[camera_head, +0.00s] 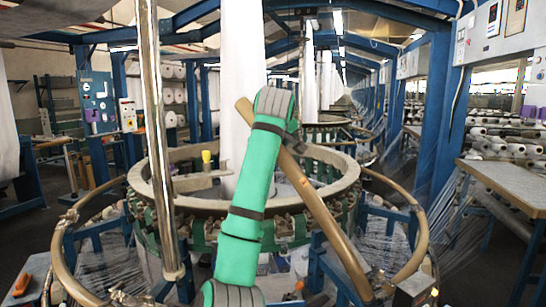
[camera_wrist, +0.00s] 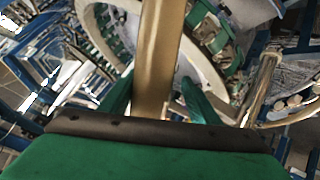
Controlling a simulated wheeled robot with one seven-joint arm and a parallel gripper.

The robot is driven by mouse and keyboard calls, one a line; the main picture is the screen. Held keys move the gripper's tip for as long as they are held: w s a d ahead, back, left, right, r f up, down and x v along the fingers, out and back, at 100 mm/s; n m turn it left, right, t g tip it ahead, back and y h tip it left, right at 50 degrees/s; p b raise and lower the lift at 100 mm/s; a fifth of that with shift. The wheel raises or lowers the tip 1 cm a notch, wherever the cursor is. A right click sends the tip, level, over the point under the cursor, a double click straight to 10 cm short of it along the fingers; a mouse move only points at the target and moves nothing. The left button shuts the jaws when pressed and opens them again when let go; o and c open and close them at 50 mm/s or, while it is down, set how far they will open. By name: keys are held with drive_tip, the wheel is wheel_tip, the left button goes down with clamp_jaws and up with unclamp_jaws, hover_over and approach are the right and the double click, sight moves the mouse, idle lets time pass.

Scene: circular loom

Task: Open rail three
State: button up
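A brown curved rail, seen nearly edge-on (camera_head: 325,225), slants across the front of the loom ring, its upper end left of my arm and its lower end by a bracket at lower right. No number shows on it, so I cannot tell if it is rail three. In the wrist view the rail (camera_wrist: 158,60) runs between the two green fingers of my gripper (camera_wrist: 157,88). The fingers lie close along both its sides; whether they press on it is unclear.
The loom ring (camera_head: 162,206) stands behind, with white fabric (camera_head: 243,60) rising from it. Other curved rails flank it at left (camera_head: 62,245) and right (camera_head: 412,240). A metal post (camera_head: 157,130) stands left of my arm. A table (camera_head: 505,187) is at right.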

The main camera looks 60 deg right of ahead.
drive_tip(key=v, duration=0.9)
drive_tip(key=shift+s, duration=0.15)
